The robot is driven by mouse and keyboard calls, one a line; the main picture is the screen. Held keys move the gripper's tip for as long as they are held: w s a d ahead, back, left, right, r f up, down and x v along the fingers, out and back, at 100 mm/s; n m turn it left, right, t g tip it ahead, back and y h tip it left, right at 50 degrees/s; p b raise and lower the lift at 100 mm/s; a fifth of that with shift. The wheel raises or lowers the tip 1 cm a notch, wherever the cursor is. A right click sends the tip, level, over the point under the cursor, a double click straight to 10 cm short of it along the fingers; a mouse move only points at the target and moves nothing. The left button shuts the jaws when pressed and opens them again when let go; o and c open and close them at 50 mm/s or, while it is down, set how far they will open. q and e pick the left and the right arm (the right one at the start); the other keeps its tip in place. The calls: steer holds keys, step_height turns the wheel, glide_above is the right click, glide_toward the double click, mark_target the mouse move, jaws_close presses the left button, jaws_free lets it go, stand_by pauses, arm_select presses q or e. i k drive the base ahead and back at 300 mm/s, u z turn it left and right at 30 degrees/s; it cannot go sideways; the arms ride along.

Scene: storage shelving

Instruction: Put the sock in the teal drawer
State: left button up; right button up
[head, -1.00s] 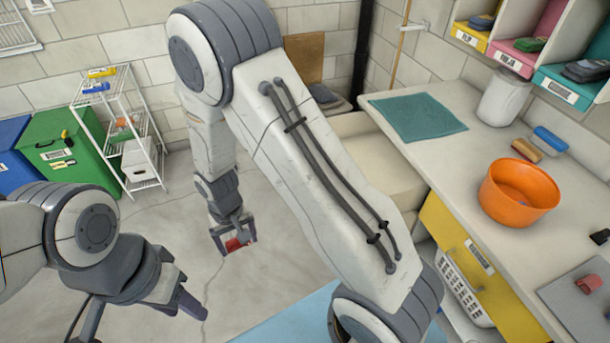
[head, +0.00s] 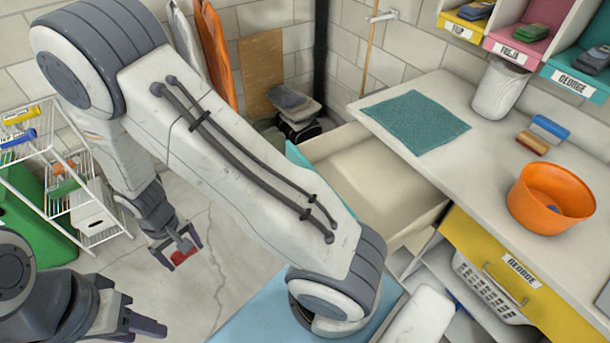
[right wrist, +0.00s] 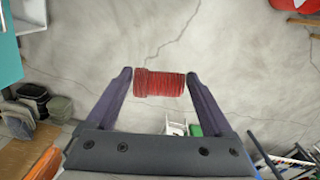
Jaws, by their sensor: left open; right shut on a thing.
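A red ribbed, rolled sock (right wrist: 160,84) is held between the fingertips of my right gripper (right wrist: 159,88), above the floor in the right wrist view. In the head view the right gripper (head: 183,250) hangs left of the desk, with the red sock (head: 183,257) in its jaws. The teal drawer (head: 296,157) stands pulled out at the desk's left end. Its cream inside looks empty where visible; my right arm hides part of its front. A teal panel also shows at the left edge of the right wrist view (right wrist: 10,50). My left gripper (head: 150,326) is open and empty at lower left.
The desk top holds a teal cloth (head: 415,122), an orange bowl (head: 550,200) and a white bin (head: 499,90). A yellow drawer (head: 480,255) is below. A white wire rack (head: 95,200) and green box (head: 30,225) stand left. Open floor lies between.

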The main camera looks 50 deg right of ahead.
mark_target(351, 185)
steer(key=i, duration=1.95)
steer(key=z, duration=2.2)
